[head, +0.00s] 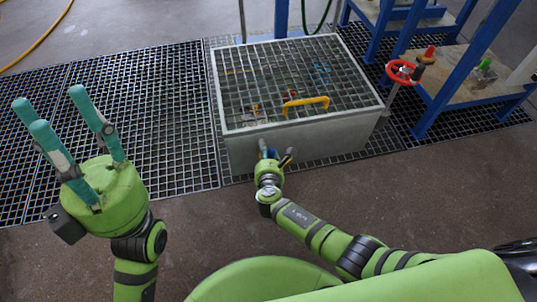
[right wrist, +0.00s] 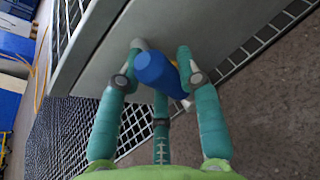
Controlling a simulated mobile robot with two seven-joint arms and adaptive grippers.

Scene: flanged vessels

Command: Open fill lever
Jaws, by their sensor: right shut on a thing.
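A lever with a blue handle (right wrist: 157,70) sticks out from the front wall of a grey box in the right wrist view. My right gripper (right wrist: 158,82) has its teal fingers around the blue handle and is shut on it. In the head view my right gripper (head: 274,157) is low at the box's front wall, and only a little blue shows between its fingers. My left gripper (head: 52,112) is open and empty, raised at the left with its fingers pointing up, well away from the box.
The grey box (head: 300,152) has a grated lid with a yellow handle (head: 305,103). A red handwheel (head: 400,72) stands right of it, near a blue-framed bench (head: 450,75). Floor grating (head: 170,110) lies left of the box. The brown floor in front is open.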

